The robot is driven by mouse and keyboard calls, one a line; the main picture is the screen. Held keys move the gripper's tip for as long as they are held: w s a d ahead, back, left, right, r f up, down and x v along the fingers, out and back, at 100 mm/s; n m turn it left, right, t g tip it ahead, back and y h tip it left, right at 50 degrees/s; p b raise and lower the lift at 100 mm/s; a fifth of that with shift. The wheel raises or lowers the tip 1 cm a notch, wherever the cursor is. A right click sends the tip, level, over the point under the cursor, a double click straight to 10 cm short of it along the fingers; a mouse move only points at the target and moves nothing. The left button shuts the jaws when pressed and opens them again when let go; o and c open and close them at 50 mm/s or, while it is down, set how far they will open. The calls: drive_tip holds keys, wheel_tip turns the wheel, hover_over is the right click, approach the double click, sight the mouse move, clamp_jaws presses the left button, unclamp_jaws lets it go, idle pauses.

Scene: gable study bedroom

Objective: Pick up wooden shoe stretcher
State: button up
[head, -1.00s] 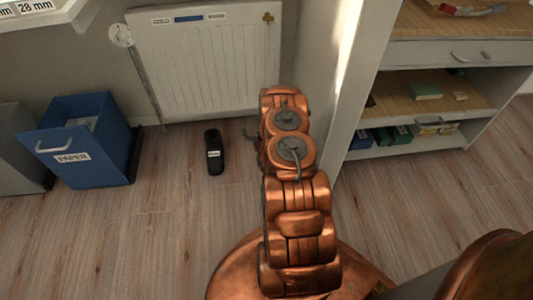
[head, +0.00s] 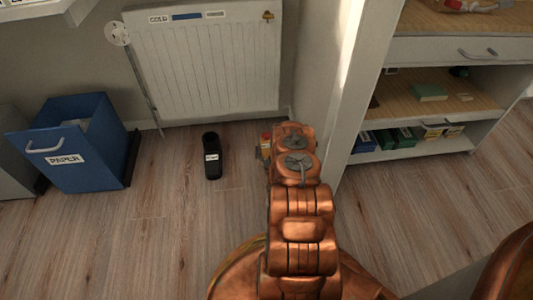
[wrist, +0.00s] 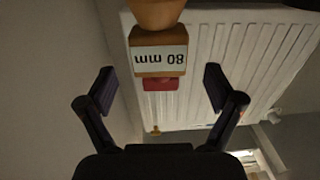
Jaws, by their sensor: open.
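A wooden piece with a white "80 mm" label (wrist: 158,60) and a red end shows in the wrist view, upside down; it appears to be the wooden shoe stretcher. Its red end lies between the fingertips of my gripper (wrist: 159,76), with gaps on both sides. The gripper is open and holds nothing. In the head view my arm hides most of the gripper. A small red and yellow bit (head: 266,140) shows beside the arm there; I cannot tell whether it is the stretcher.
A white radiator (head: 205,65) stands on the wall behind. A black object with a white label (head: 212,157) lies on the floor, left of my arm. A blue paper bin (head: 90,165) stands further left. A shelf unit (head: 445,50) stands at right. The front left floor is clear.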

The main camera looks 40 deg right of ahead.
sight(267, 144)
drive_tip(key=b+x, duration=0.2)
drive_tip(key=x, duration=0.2)
drive_tip(key=shift+w+d+f, duration=0.15)
drive_tip(key=shift+w+d, duration=0.1)
drive_tip(key=shift+w, duration=0.05)
drive_tip(key=shift+c, duration=0.4)
clamp_jaws()
